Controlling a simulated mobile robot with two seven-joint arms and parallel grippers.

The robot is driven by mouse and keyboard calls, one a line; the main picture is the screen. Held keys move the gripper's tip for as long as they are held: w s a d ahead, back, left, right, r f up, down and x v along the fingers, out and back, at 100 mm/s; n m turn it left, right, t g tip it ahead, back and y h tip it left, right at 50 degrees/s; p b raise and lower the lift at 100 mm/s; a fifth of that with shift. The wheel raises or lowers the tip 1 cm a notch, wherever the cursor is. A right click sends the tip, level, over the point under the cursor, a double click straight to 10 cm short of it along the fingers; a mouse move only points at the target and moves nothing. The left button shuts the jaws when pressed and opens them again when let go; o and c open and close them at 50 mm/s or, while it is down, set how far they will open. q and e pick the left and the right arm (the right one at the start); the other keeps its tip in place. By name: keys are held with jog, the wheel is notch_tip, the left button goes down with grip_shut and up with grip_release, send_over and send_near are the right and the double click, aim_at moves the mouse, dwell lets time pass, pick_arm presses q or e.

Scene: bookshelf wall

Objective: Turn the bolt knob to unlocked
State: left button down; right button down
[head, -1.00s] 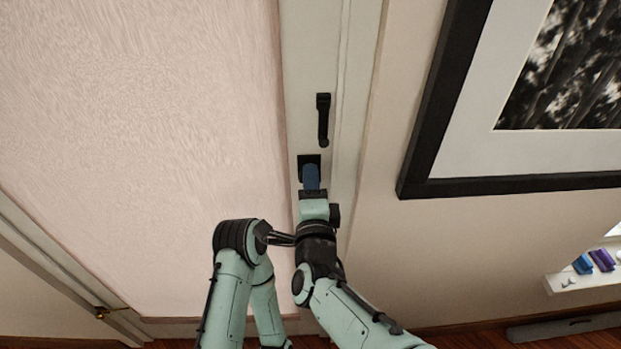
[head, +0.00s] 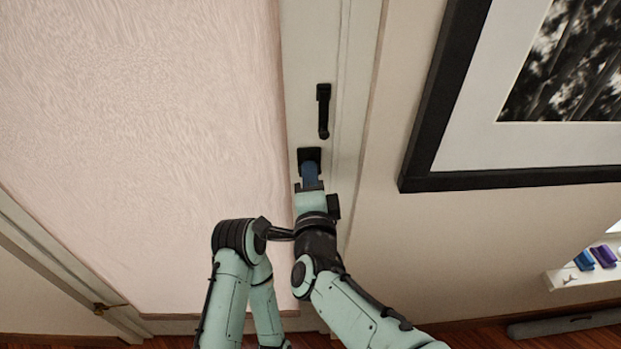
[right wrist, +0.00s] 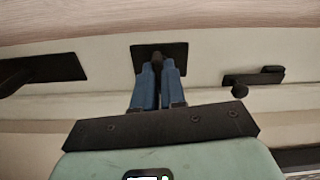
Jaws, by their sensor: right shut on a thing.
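The bolt knob is a small dark knob (right wrist: 160,60) on a square black plate (right wrist: 178,53), fixed to the pale door edge. In the head view the plate (head: 309,154) shows just beyond my right gripper, and the knob is hidden there. My right gripper (head: 310,171) is shut on the knob. In the right wrist view its two blue fingers (right wrist: 159,80) stand on either side of the knob, with the plate behind them. Of my left arm, only links show at the lower left of the head view; its gripper is not visible.
A black door handle (head: 323,110) sits above the bolt plate. Dark fittings also lie left (right wrist: 45,68) and right (right wrist: 255,78) of the plate in the wrist view. A framed picture (head: 440,165) hangs on the wall to the right. The pink door panel (head: 140,130) is bare.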

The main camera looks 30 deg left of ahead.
pick_arm(q)
jog(key=shift+w+r+p, duration=0.55)
jog(key=shift+r+p, duration=0.3)
pick_arm(e)
jog(key=n, duration=1.6)
jog(key=shift+n, duration=0.4)
jog(key=c, duration=1.2)
grip_release()
jog(key=shift+s, duration=0.1)
